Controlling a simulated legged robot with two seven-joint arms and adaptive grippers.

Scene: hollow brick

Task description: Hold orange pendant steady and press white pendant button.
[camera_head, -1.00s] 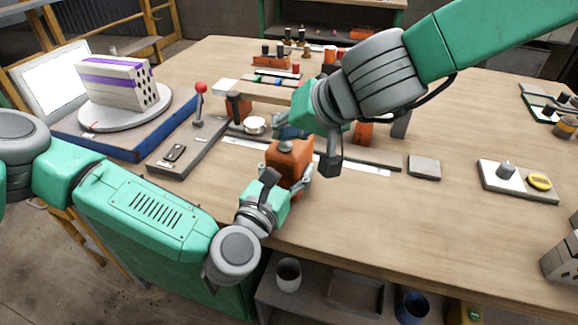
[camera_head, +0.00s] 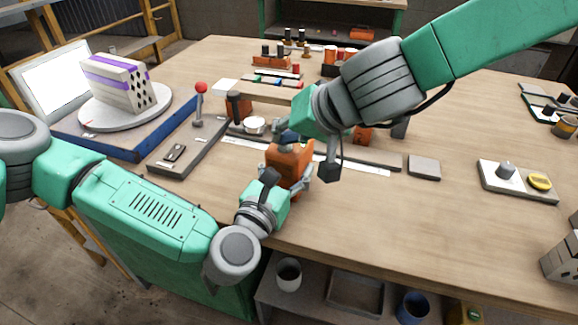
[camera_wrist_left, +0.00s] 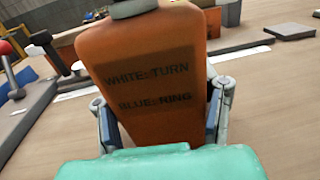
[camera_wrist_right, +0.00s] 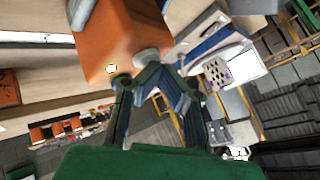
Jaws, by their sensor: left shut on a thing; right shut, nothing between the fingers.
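The orange pendant (camera_head: 287,163) stands upright at the table's near side, with a grey cap on top. My left gripper (camera_head: 287,181) is shut on it; the left wrist view shows a finger on each side of the pendant (camera_wrist_left: 150,85) and the printed words "WHITE: TURN" and "BLUE: RING". My right gripper (camera_head: 286,135) is shut and empty, just over the pendant's top. In the right wrist view its fingertips (camera_wrist_right: 163,72) are close beside a pale round knob (camera_wrist_right: 151,57) on the pendant (camera_wrist_right: 120,35). A small white spot with a coloured rim (camera_wrist_right: 112,68) shows nearby. Contact cannot be told.
A red-knobbed lever (camera_head: 200,100) and a grey base plate (camera_head: 178,158) are at the left. A striped hollow brick (camera_head: 115,85) sits on a round turntable (camera_head: 95,115). A grey block (camera_head: 424,168) and a white button panel (camera_head: 510,180) lie right, with bare tabletop between.

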